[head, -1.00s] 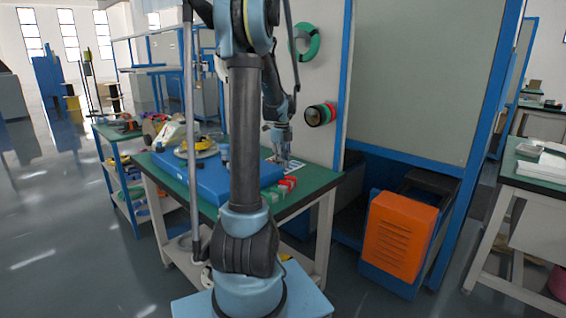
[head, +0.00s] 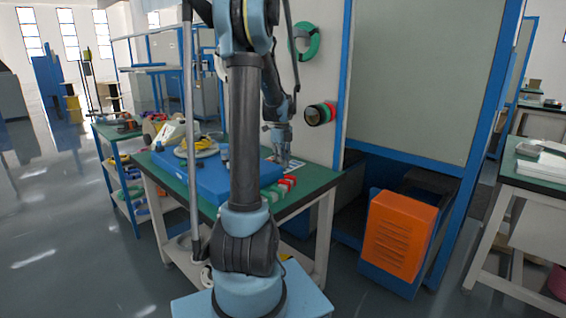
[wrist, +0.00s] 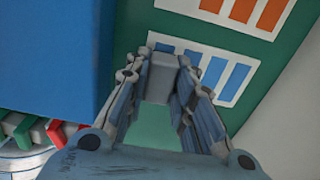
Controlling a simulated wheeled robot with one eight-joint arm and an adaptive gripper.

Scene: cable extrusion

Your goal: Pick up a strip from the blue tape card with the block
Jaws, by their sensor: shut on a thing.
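My gripper (wrist: 158,84) is shut on a grey block (wrist: 162,74), held between its two fingertips in the wrist view. The blue tape card (wrist: 225,78) is a white card with several blue strips, lying on the green mat just beyond the block. The block and fingertips hide part of its left side. I cannot tell whether the block touches the card. No strip shows on the visible part of the block. In the head view my gripper (head: 281,148) is low over the back right of the bench, by the white cards (head: 291,166).
A large blue box (wrist: 50,55) stands close on the left. Red and green clips (wrist: 57,132) lie at lower left. A wall panel borders the bench, with a cable spool (head: 320,114) on it.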

